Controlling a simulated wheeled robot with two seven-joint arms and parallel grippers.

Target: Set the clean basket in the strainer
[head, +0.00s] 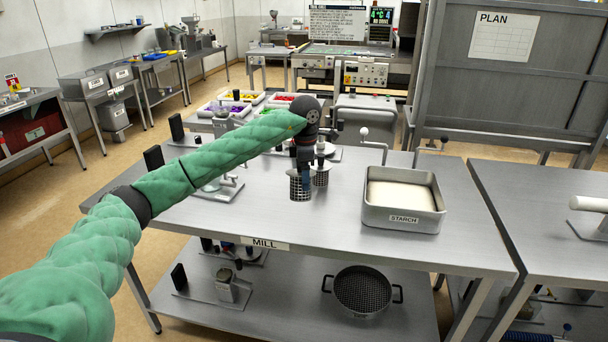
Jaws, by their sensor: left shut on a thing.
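My left gripper (305,176) reaches over the steel table marked MILL and points down. It is shut on a small perforated metal basket (299,190), in front of the fingers. A second small perforated metal cup (321,177) stands close behind and to the right of it, partly hidden by the gripper. I cannot tell which of the two is the strainer, or whether the basket touches the table. A large round perforated pan with two handles (363,290) sits on the lower shelf. My right gripper is not in view.
A tray of white powder marked STARCH (403,198) stands to the right on the MILL table (270,225). A small stand with a dish (215,188) is on the left. Trays of coloured pieces (240,97) lie behind. The table's front middle is clear.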

